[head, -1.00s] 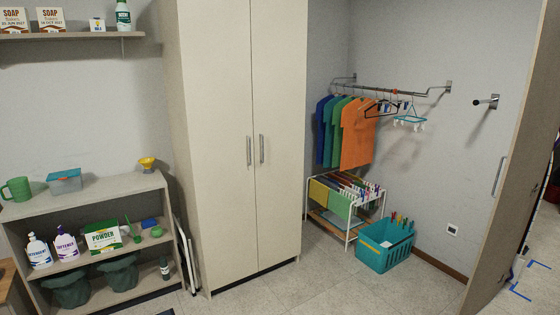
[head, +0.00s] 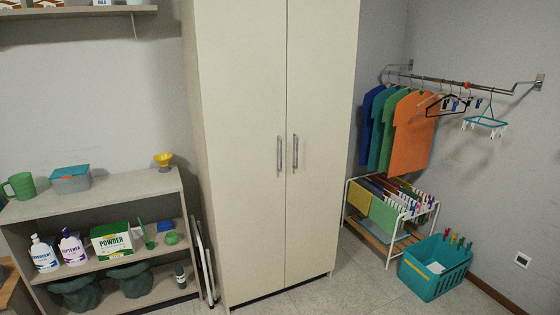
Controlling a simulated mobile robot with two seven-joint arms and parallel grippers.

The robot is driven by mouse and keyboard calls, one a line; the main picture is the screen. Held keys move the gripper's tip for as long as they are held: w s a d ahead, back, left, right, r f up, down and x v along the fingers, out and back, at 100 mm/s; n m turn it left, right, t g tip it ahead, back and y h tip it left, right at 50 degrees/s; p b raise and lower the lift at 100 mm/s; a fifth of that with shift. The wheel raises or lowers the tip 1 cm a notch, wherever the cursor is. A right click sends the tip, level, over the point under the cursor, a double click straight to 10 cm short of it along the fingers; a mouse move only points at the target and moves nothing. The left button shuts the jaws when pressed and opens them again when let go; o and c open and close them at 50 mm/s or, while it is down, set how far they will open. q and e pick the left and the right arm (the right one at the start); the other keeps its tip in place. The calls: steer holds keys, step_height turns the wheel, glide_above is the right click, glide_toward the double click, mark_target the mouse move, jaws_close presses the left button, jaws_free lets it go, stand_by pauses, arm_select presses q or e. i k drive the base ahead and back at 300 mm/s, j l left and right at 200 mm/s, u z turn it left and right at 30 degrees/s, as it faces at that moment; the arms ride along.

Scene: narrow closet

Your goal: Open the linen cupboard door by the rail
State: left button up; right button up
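The tall cream linen cupboard (head: 245,95) stands in the middle of the head view. Its two doors are shut and meet at a vertical seam. The left door has an upright metal handle (head: 280,153), and the right door (head: 322,95) has a matching one (head: 295,152) close beside it. The clothes rail (head: 450,82) is on the wall to the right of the cupboard, with blue, green and orange shirts (head: 412,135) hanging from it. Neither of my grippers shows in the view.
A low shelf unit (head: 100,205) with bottles and a powder box stands left of the cupboard. A folded white frame (head: 205,260) leans between them. A drying rack (head: 388,215) and a teal basket (head: 435,268) stand on the right. Some floor (head: 365,285) before the cupboard is clear.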

mark_target(321, 43)
steer(key=i+l+u, duration=0.1)
steer(key=i, duration=0.35)
steer(key=i+l+u, duration=0.15)
steer(key=i, duration=0.3)
steer(key=i+l+u, duration=0.1)
steer(key=i+l, duration=0.25)
steer(key=i, duration=0.1)
